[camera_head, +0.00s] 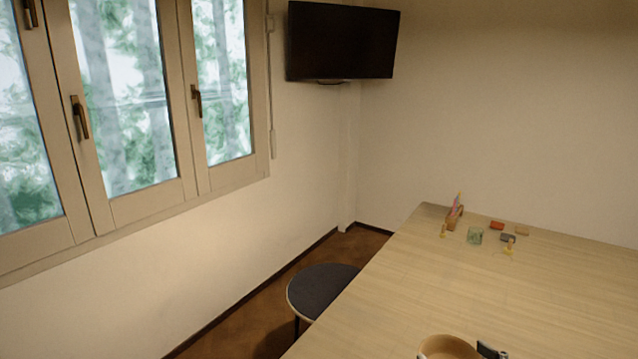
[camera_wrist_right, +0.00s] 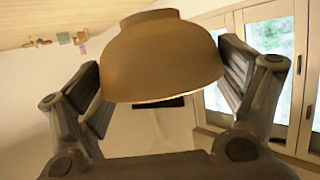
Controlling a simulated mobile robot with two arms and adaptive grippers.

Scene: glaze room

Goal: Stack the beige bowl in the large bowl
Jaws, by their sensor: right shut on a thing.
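The beige bowl (camera_wrist_right: 160,48) fills the middle of the right wrist view, held between the two dark fingers of my right gripper (camera_wrist_right: 162,82). The fingers press on opposite sides of its outer wall. That view looks upside down, with the table at its top, and the bowl's foot faces the table side. In the head view the bowl (camera_head: 447,347) is cut off at the bottom edge, with a dark finger at its right. I cannot tell its exact height above the table. The large bowl and my left gripper are not in view.
The pale wooden table (camera_head: 510,290) is clear across its middle. Small items stand at its far end, including a glass (camera_head: 475,236), a red block (camera_head: 497,225) and a small figure (camera_head: 510,246). A dark round stool (camera_head: 322,289) stands by the table's left edge.

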